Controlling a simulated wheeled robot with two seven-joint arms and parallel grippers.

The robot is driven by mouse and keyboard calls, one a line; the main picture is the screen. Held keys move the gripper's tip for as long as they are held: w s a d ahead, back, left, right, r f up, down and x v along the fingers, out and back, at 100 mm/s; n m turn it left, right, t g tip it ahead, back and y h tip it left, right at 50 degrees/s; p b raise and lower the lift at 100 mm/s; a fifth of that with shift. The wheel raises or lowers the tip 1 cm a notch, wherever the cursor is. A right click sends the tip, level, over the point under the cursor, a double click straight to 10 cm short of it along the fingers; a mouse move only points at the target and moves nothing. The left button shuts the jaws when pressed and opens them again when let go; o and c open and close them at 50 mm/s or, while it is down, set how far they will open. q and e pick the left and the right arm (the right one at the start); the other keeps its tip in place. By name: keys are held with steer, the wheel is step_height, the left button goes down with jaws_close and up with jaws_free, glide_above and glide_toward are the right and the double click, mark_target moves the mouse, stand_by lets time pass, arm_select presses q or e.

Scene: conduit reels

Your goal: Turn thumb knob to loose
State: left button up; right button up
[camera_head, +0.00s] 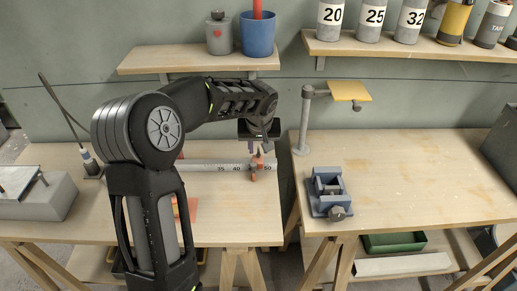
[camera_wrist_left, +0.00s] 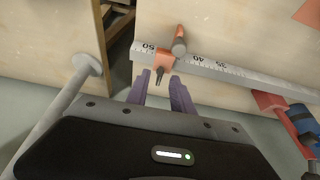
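A grey measuring rail (camera_head: 205,165) with printed numbers lies along the left workbench; it crosses the wrist view too (camera_wrist_left: 225,69). Near its 50 end sits an orange-red stop (camera_head: 257,169). In the wrist view an upright orange piece of this stop (camera_wrist_left: 165,62) shows nearest my fingers, and a grey-brown rounded end (camera_wrist_left: 179,47) lies just beyond; I cannot tell for sure which is the thumb knob. My left gripper (camera_head: 260,148) hangs just above the stop. My right gripper is out of view.
A grey post with a yellow plate (camera_head: 348,91) stands right of the gripper. A blue vise (camera_head: 328,190) sits on the right workbench (camera_head: 420,180). A shelf (camera_head: 190,60) with a blue cup (camera_head: 257,36) is above my arm. A gap separates the benches.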

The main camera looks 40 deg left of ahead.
arm_select(q)
steer(key=shift+x, duration=0.9)
steer(key=shift+c, duration=0.5)
jaws_close()
